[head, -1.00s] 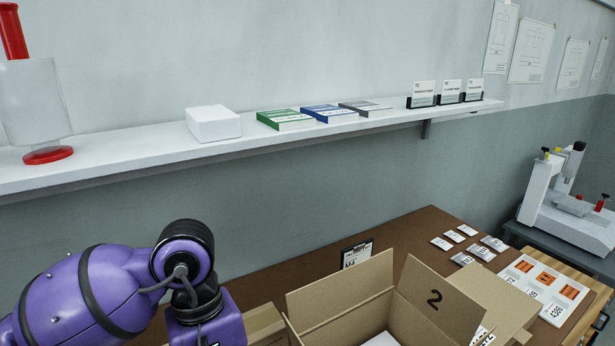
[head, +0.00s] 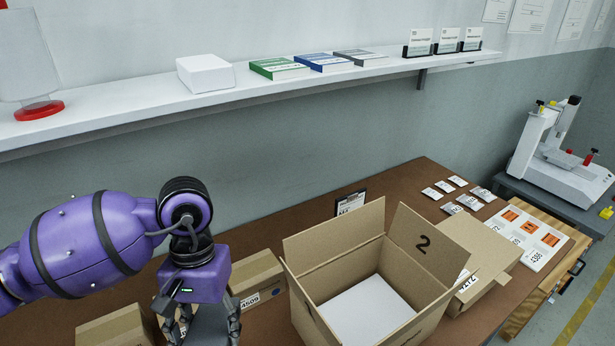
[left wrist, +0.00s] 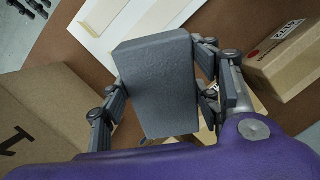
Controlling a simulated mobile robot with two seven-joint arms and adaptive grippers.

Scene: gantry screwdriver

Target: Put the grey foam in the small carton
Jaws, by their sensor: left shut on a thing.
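The grey foam (left wrist: 158,85) is a dark grey block between the fingers of my left gripper (left wrist: 160,100), which is shut on it. In the head view my left gripper (head: 200,328) points down at the bottom edge, with the foam (head: 208,326) partly hidden between its fingers. It is left of an open carton (head: 330,240) marked 2, whose flaps stand up and which has a white sheet inside. A closed smaller carton (head: 258,280) labelled 4509 is beside the gripper. I cannot tell which box is the small carton. Dark jointed parts at the wrist view's top left look like my right gripper (left wrist: 30,8).
Another brown carton (head: 115,328) stands at the lower left. A flat carton (head: 480,255), several small cards and a white board with orange labels (head: 530,235) lie to the right. A white shelf (head: 130,115) runs along the wall above.

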